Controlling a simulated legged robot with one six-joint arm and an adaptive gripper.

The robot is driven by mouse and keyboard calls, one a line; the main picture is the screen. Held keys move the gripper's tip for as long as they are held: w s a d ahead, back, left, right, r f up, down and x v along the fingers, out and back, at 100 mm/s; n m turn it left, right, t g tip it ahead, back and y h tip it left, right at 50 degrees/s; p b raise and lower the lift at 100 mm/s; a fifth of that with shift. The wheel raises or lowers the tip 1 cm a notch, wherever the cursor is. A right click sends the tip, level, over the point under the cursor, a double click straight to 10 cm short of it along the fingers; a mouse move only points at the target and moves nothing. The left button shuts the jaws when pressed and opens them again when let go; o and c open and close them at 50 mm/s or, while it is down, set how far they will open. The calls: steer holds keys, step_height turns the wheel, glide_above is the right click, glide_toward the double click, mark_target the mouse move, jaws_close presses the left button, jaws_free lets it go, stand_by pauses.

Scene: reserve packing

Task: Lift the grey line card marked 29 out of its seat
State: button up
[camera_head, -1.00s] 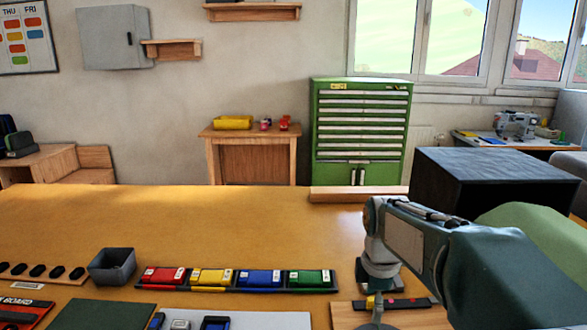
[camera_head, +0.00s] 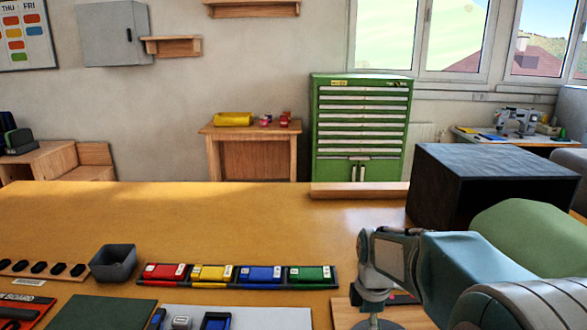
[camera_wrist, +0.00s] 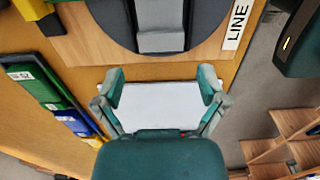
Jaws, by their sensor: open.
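A wooden board (camera_wrist: 85,35) labelled LINE fills the top of the wrist view; its edge also shows in the head view (camera_head: 341,315). A dark round plate (camera_wrist: 115,18) on the board carries a grey block (camera_wrist: 162,14), which looks like the line card in its seat. No number 29 is legible on it, and its upper end is cut off. My gripper (camera_wrist: 162,76) is open, its two fingers apart and nothing between them. In the picture the fingertips lie below the board's edge, short of the grey block. In the head view my arm hides part of the board.
A black rail (camera_head: 282,284) with red, yellow, blue and green cards lies left of the board. A white mat (camera_head: 270,319) lies in front of it; its end shows between my fingers. A grey bin (camera_head: 113,263) and a large black box (camera_head: 490,185) also stand on the table.

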steer(key=shift+f, duration=3.3)
steer(key=shift+r, duration=0.1)
steer(key=shift+c, duration=0.3)
steer(key=c, duration=0.5)
steer(key=shift+o, duration=0.2)
steer(key=shift+s, duration=0.1)
steer(key=shift+r, duration=3.55)
